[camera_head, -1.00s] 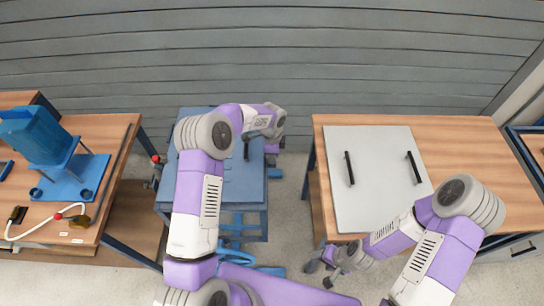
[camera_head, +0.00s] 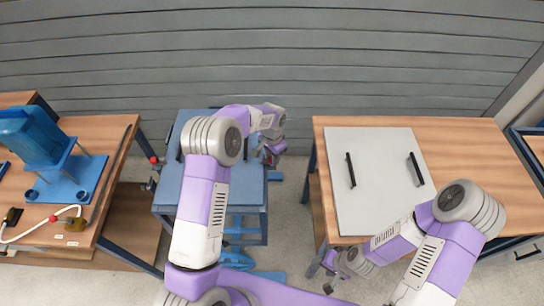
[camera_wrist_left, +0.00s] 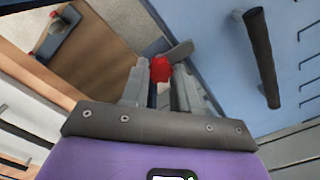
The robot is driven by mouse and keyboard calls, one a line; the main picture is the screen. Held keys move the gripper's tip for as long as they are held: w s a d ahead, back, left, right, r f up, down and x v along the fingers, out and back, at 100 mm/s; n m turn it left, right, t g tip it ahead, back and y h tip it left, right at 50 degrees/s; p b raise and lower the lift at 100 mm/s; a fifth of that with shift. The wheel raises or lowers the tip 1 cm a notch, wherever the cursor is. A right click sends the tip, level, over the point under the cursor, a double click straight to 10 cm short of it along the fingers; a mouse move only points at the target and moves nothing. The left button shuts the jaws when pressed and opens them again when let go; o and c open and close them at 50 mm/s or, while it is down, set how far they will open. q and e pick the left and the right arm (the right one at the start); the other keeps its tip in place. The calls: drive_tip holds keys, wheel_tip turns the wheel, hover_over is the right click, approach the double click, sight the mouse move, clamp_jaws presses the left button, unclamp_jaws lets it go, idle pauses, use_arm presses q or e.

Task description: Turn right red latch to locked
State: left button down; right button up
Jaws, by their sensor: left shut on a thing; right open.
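My left gripper (camera_head: 271,156) is at the right edge of the blue table (camera_head: 238,192). In the left wrist view its fingers (camera_wrist_left: 160,85) are closed around a red knob (camera_wrist_left: 160,69), the right red latch. A grey lever-like piece (camera_wrist_left: 178,50) shows just beyond the knob. In the head view, the arm and gripper mostly hide this latch, and its exact angle cannot be told. A second red latch (camera_head: 154,160) is at the table's left edge. My right gripper (camera_head: 335,280) is open and empty, low in front of the right wooden table.
A black handle (camera_wrist_left: 262,58) stands up from the blue top beside my left gripper. The right wooden table (camera_head: 465,150) carries a grey panel (camera_head: 380,205) with two black handles. A left bench (camera_head: 110,130) holds a blue machine (camera_head: 35,140). Floor separates the tables.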

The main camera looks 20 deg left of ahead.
use_arm(q)
drive_tip(key=shift+w+r+n, duration=0.1)
drive_tip(key=shift+n, duration=0.3)
drive_tip(key=c, duration=0.8)
unclamp_jaws()
drive_tip(key=shift+c, duration=0.2)
wheel_tip(320, 180, up, 8)
drive_tip(key=shift+f+p, duration=0.25)
drive_tip(key=shift+p, duration=0.2)
drive_tip(key=shift+r, duration=0.1)
